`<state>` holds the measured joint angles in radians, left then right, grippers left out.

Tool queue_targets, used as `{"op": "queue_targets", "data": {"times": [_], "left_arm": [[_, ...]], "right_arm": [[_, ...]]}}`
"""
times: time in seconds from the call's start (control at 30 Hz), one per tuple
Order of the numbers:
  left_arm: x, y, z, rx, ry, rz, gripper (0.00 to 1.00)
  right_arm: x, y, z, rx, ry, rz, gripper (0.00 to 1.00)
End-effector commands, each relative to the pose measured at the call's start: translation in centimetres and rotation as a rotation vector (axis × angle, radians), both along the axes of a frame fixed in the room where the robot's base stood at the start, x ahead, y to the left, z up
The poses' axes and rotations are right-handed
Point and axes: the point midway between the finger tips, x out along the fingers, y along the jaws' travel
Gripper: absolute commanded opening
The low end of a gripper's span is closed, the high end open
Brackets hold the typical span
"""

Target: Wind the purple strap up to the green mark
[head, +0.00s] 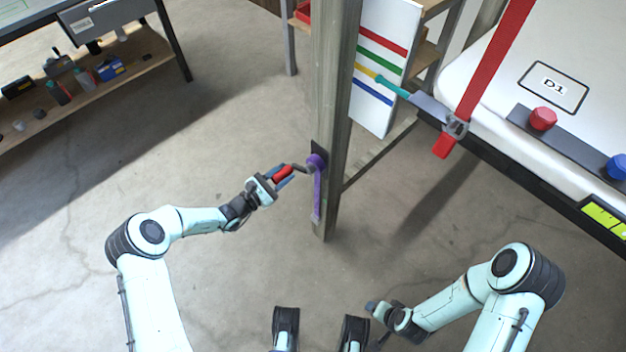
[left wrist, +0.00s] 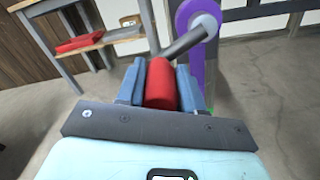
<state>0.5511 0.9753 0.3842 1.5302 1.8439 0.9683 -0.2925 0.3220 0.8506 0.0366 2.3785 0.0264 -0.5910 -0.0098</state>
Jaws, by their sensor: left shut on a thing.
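My left gripper (head: 275,178) is shut on the red crank handle (head: 285,172), which also shows between the blue fingers in the left wrist view (left wrist: 160,85). A grey crank arm (left wrist: 183,42) joins the handle to the purple spool (head: 316,163) on the wooden post. The purple strap (head: 317,200) hangs down the post from the spool. A white board (head: 385,75) behind the post bears red, green (head: 380,60) and blue stripes.
A workbench with a shelf (head: 130,75) is at the upper left. The floor left of the post is clear.

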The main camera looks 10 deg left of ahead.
Motion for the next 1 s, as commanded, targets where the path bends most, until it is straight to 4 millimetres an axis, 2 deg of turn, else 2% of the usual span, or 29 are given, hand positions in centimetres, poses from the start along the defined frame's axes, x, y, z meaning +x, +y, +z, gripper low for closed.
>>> {"op": "queue_targets", "data": {"times": [0.03, 0.37, 0.63, 1.0], "left_arm": [[-0.5, -0.9, -0.8, -0.009, 0.002, -0.017, 0.12], [-0.5, -1.1, -0.6, -0.010, -0.007, -0.017, 0.12], [-2.0, -3.3, -2.3, -0.012, -0.011, -0.018, 0.12], [-2.1, -3.6, -2.4, -0.011, -0.015, -0.015, 0.12]], "right_arm": [[0.0, 0.0, -0.4, -0.001, 0.001, 0.000, 0.65], [0.0, 0.0, -0.2, 0.000, 0.001, 0.000, 0.65], [0.0, 0.0, 0.5, 0.001, -0.001, 0.000, 0.65], [0.0, 0.0, 0.7, 0.000, -0.002, 0.000, 0.65]]}}
